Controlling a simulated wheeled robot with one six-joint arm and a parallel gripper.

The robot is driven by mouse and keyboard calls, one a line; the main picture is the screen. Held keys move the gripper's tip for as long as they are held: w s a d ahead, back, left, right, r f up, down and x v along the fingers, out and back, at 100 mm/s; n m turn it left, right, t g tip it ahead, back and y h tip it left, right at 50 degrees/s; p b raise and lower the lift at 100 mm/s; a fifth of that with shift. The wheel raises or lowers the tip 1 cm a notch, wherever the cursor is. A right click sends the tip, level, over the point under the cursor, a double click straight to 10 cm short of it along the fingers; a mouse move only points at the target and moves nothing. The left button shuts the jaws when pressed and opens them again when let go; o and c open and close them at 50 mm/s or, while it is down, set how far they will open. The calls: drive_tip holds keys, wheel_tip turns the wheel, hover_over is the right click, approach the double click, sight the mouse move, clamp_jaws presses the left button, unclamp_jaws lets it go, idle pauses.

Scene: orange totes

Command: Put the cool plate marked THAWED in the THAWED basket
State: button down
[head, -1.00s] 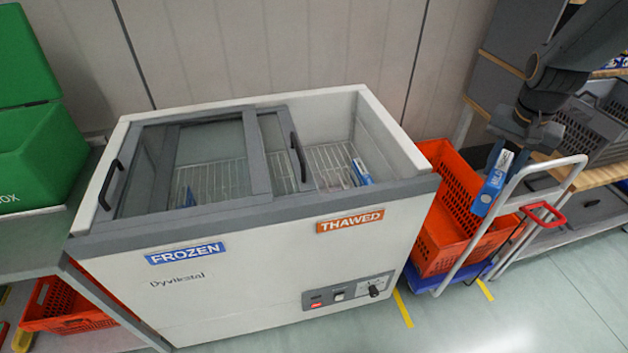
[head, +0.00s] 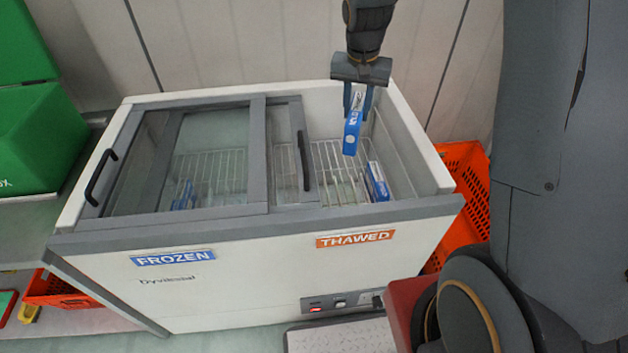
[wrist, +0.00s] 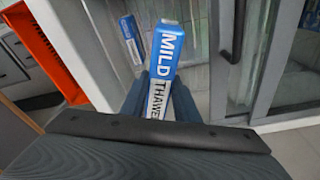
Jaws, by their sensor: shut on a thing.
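My gripper (head: 359,92) is shut on a blue and white cool plate (head: 352,137), held upright above the open right part of the chest freezer. In the wrist view the held plate (wrist: 165,62) reads MILD and THAWED. The THAWED basket (head: 325,185) is the wire basket in the right half of the freezer, behind the orange THAWED label (head: 355,239). Another blue and white plate (head: 376,182) stands at the right side of that basket; it also shows in the wrist view (wrist: 131,38).
The freezer's sliding glass lid (head: 185,160) covers the left part, with a dark handle (head: 302,160) near the opening. The FROZEN label (head: 173,257) is on the front left. An orange tote (head: 463,165) stands right of the freezer, a green box (head: 35,140) at left.

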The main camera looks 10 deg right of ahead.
drive_tip(key=s+a+f+m+g+h+b, duration=0.1)
drive_tip(key=s+a+f+m+b, duration=0.2)
drive_tip(key=f+m, duration=0.55)
drive_tip(key=s+a+f+m+g+b, duration=0.1)
drive_tip(key=s+a+f+m+b, duration=0.25)
drive_tip(key=f, duration=0.75)
drive_tip(key=w+d+m+p, duration=0.2)
drive_tip(key=w+d+p, duration=0.1)
drive_tip(key=w, duration=1.5)
drive_tip(key=shift+w+f+p, duration=0.15)
drive_tip(key=shift+f+p, duration=0.35)
drive_tip(key=shift+f, duration=1.25)
drive_tip(key=shift+w+f+p, duration=0.15)
drive_tip(key=shift+f+p, duration=0.3)
drive_tip(key=shift+f, duration=1.3)
drive_tip(key=shift+f, duration=0.1)
drive_tip(key=c, duration=1.4)
unclamp_jaws()
drive_tip(key=shift+o, duration=0.2)
